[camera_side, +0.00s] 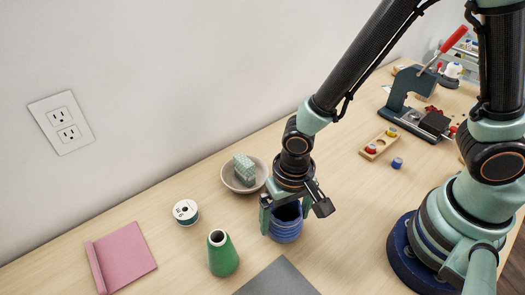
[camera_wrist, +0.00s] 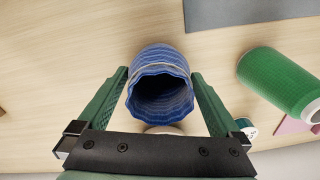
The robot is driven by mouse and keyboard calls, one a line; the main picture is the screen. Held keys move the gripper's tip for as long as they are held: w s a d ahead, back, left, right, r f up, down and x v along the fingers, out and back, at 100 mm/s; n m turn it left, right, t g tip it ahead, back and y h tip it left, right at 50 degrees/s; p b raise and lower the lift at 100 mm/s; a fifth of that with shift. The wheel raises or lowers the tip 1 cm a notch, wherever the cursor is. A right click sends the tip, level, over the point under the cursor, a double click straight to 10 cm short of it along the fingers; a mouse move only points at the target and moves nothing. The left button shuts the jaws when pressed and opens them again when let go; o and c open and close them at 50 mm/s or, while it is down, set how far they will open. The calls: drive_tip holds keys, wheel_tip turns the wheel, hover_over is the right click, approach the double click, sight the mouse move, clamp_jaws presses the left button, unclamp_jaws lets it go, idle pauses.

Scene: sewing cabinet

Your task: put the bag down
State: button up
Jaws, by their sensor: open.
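The bag (camera_side: 286,230) is a small blue striped pouch with an open, wavy rim. It stands upright on the wooden table in the side view. In the wrist view the bag (camera_wrist: 160,88) lies between the fingers, with its dark opening facing the camera. My gripper (camera_side: 284,222) is open, with one finger on each side of the bag. In the wrist view my gripper (camera_wrist: 160,92) shows gaps between the bag and both fingers near their tips. The bag's underside is hidden.
A bowl (camera_side: 229,181) with a patterned green block stands behind the bag. A green thread cone (camera_side: 223,255), a ribbon spool (camera_side: 186,212) and pink cloth (camera_side: 122,257) lie to the left. A grey mat (camera_side: 278,280) is in front. A wooden spool holder (camera_side: 379,143) and a press (camera_side: 410,105) stand right.

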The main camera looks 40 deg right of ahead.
wheel_tip(320, 180, up, 11)
drive_tip(key=w+d+r+n+t, duration=0.1)
drive_tip(key=w+d+r+t, duration=0.1)
drive_tip(key=d+r, duration=0.4)
drive_tip(key=w+d+r+n+t, duration=0.2)
drive_tip(key=d+r, duration=0.4)
drive_tip(key=d, duration=0.6)
drive_tip(key=shift+t, duration=0.6)
drive_tip(key=shift+r, duration=0.1)
